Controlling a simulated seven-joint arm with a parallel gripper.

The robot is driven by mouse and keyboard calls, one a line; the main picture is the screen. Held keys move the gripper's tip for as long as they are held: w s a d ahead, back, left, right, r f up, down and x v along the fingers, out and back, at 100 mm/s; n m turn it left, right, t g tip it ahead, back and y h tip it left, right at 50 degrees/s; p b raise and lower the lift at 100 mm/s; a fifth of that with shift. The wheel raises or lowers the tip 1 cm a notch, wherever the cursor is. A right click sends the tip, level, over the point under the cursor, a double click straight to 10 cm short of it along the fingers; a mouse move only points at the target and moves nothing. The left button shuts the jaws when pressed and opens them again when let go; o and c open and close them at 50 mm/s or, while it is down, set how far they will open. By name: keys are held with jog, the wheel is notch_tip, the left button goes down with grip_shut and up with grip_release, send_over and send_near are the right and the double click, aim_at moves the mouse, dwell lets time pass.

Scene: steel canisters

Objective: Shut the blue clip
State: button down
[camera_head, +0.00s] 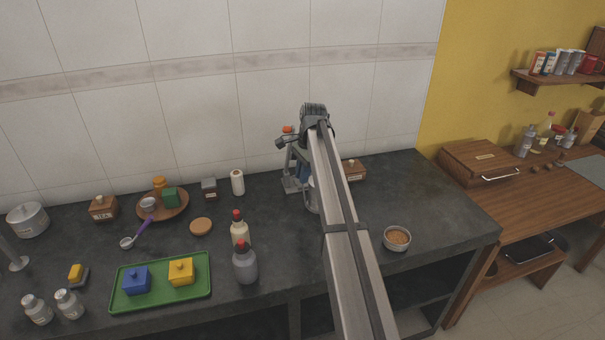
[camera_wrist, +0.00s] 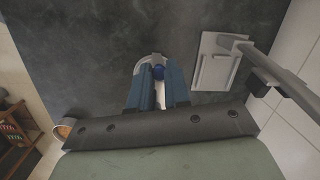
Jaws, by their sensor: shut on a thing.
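A steel canister (camera_head: 312,198) stands on the dark counter, mostly hidden behind my arm in the head view. In the wrist view its pale rim (camera_wrist: 146,61) shows just beyond my fingertips. A small rounded blue part, seemingly the blue clip (camera_wrist: 158,72), sits at this canister between the fingers. My gripper (camera_wrist: 158,78) has its two blue fingers closed around it, with a narrow gap between them. In the head view my gripper (camera_head: 304,172) is partly behind the arm. The clip's shape and whether it is latched are hidden by the fingers.
A grey metal stand (camera_head: 291,184) with an upright post is close beside the canister. A wooden box (camera_head: 355,173) and a bowl (camera_head: 397,239) stand to the right. Bottles (camera_head: 245,265) and a green tray (camera_head: 160,301) are to the left. The tiled wall is behind.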

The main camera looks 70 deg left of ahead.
jog(key=c, duration=1.1)
grip_release()
jog(key=r, duration=0.4)
jog(key=w+r, duration=0.1)
jog(key=r, duration=0.4)
jog(key=w+r, duration=0.1)
jog(key=r, duration=0.3)
jog(key=shift+d+r, duration=0.35)
